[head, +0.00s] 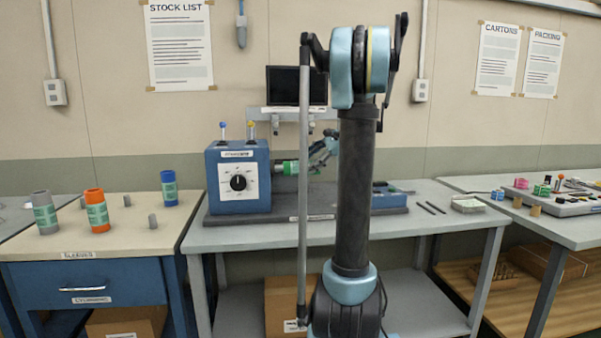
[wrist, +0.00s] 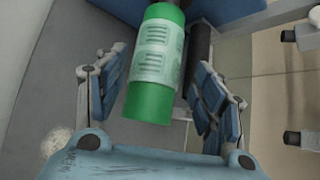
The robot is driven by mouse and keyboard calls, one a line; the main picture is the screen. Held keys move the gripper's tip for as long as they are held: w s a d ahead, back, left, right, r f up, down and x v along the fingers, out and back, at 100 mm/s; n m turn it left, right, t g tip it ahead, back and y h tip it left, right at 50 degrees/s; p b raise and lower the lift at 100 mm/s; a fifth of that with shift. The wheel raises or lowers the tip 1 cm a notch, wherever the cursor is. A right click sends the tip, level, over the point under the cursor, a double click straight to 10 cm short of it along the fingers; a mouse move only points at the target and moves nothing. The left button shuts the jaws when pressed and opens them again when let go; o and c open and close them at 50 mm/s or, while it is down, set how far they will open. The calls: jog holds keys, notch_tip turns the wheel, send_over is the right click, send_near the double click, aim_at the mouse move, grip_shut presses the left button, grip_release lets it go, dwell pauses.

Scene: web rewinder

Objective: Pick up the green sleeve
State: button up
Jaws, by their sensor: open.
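The green sleeve (head: 287,167) sits on the right side of the blue winding machine (head: 238,180), over the middle table. In the wrist view the green sleeve (wrist: 151,101) has a pale printed label and lies between my fingers, its upper end running toward a dark shaft at the top edge. My gripper (head: 318,156) is just right of the sleeve in the head view. In the wrist view my gripper (wrist: 160,78) is open, with a finger on each side of the sleeve and visible gaps on both sides. My arm hides part of the table behind it.
A grey sleeve (head: 45,212), an orange sleeve (head: 96,210) and a blue sleeve (head: 169,188) stand on the left bench (head: 130,240). A dark monitor (head: 290,85) is behind my gripper. The right bench holds small coloured items. The middle table's front strip is clear.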

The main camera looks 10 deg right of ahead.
aim_at(305, 164)
jog(key=shift+f+x, duration=0.2)
jog(key=shift+x, duration=2.9)
jog(key=shift+d, duration=0.2)
jog(key=shift+c, duration=0.6)
jog(key=c, duration=1.1)
jog(key=shift+o, duration=0.2)
jog(key=shift+r, duration=0.1)
